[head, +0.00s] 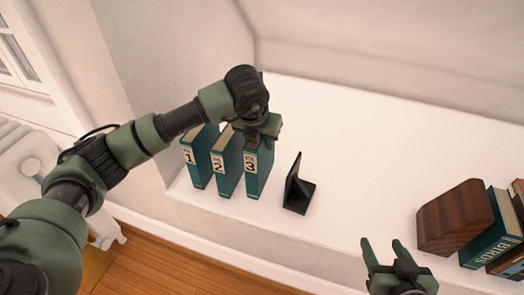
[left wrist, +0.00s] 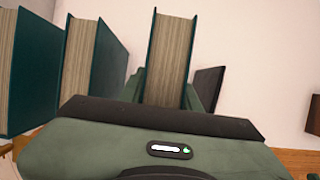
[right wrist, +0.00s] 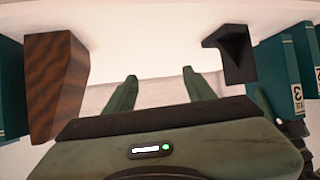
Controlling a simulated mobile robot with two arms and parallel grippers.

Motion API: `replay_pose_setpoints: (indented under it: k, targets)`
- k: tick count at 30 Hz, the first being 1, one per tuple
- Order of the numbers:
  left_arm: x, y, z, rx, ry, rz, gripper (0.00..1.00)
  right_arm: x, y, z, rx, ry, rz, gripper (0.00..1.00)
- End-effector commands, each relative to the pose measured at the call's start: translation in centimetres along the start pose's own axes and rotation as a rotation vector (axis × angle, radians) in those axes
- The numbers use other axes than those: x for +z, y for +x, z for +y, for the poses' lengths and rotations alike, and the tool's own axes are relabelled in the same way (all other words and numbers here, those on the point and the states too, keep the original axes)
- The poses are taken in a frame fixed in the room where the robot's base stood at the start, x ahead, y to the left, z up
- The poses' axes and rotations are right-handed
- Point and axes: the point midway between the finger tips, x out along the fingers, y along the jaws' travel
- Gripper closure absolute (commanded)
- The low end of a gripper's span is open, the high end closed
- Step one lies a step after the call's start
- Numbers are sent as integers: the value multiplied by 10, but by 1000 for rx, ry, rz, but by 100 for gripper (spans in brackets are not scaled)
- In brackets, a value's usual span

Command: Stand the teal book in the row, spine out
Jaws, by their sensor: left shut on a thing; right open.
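A teal book labelled 3 (head: 258,174) stands upright at the right end of a short row, its labelled spine facing out from the wall. My left gripper (head: 262,128) is shut on its top. In the left wrist view the book's page block (left wrist: 171,58) shows between the fingers. Teal books labelled 2 (head: 228,166) and 1 (head: 197,160) stand to its left, spines out, with narrow gaps. A black bookend (head: 298,186) stands to its right, apart from it. My right gripper (head: 384,250) is open and empty at the ledge's front.
The white ledge (head: 345,125) is bare behind the bookend and between it and the brown wooden block (head: 455,219). Another teal book (head: 490,238) and more books stand right of the block. A wall closes the ledge at the left. A white radiator (head: 25,165) is at far left.

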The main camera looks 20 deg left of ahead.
Motion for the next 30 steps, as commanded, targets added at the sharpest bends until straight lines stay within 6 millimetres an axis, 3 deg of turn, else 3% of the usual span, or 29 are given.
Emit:
replay_pose_setpoints:
  k: [3,8,25,26,27,28,30]
  targets:
    - [-8,18,0,0,0,1,100,-17,3,-3,-6,0,88,46]
    - [-12,29,0,0,0,-1,100,-33,3,-4,-10,0,164,46]
    - [-12,31,0,-1,0,-2,100,-43,3,-5,-12,0,210,46]
    - [-14,33,0,1,1,2,65,-43,3,-5,-12,0,214,46]
    - [-14,32,0,1,1,2,53,-44,3,-5,-12,-1,215,46]
    - [-14,32,0,1,1,2,46,-44,3,-5,-12,-1,214,46]
    - [-14,32,0,1,1,2,46,-44,3,-5,-12,-1,213,46]
